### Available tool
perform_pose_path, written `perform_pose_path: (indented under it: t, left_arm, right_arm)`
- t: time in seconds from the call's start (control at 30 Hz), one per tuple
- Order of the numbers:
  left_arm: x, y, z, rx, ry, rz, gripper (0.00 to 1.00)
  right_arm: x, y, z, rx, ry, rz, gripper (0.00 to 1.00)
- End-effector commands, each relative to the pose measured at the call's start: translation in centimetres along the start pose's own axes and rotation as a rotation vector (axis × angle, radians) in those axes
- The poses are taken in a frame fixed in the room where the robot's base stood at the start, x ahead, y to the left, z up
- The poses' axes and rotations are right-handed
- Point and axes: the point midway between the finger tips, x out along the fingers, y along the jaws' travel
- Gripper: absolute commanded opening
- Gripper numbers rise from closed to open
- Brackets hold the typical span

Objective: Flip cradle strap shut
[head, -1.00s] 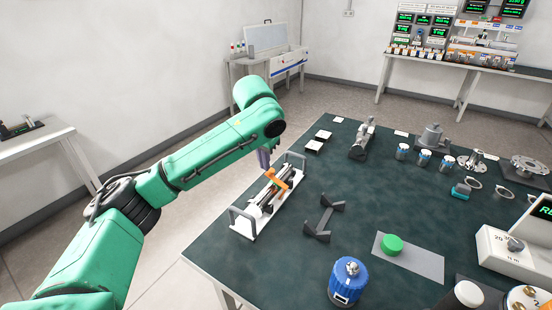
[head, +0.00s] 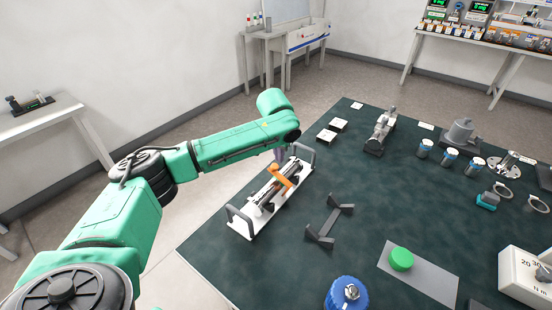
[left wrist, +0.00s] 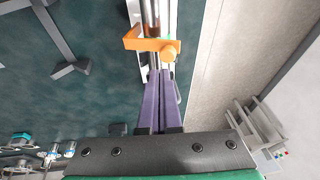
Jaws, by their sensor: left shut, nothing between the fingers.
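The cradle (head: 240,221) is a white tray with grey end handles, lying near the left edge of the dark green table. A metal cylinder lies along it. The orange strap (head: 281,173) sits over the cylinder near the cradle's far end, and it also shows in the left wrist view (left wrist: 150,44) with a round orange knob at one end. I cannot tell whether it is fully shut. My left gripper (head: 280,157) is at the strap, its purple fingers (left wrist: 160,76) shut and empty, tips just beside the orange strap. My right gripper is not in view.
A black two-ended stand (head: 329,222) lies right of the cradle. A blue canister (head: 346,294) and a green knob (head: 401,259) on a grey plate are nearer the front. The table's left edge is close to the cradle.

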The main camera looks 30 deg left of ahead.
Motion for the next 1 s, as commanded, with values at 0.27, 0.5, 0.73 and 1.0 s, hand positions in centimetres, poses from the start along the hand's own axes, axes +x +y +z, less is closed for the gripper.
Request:
perform_pose_path:
  t: [0.27,0.5,0.73,1.0]
  left_arm:
    - [2.6,-0.9,0.8,0.000,0.001,-0.002,0.00]
    - [2.7,-0.9,0.8,0.000,0.001,-0.001,0.00]
    - [2.5,-2.3,0.8,-0.037,-0.012,0.103,0.00]
    - [5.6,-4.1,1.6,-0.085,-0.012,0.270,0.00]
  right_arm:
    - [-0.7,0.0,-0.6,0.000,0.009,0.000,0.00]
    - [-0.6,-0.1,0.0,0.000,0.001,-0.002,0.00]
    - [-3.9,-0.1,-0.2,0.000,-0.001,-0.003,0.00]
    - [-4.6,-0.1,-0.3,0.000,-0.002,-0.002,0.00]
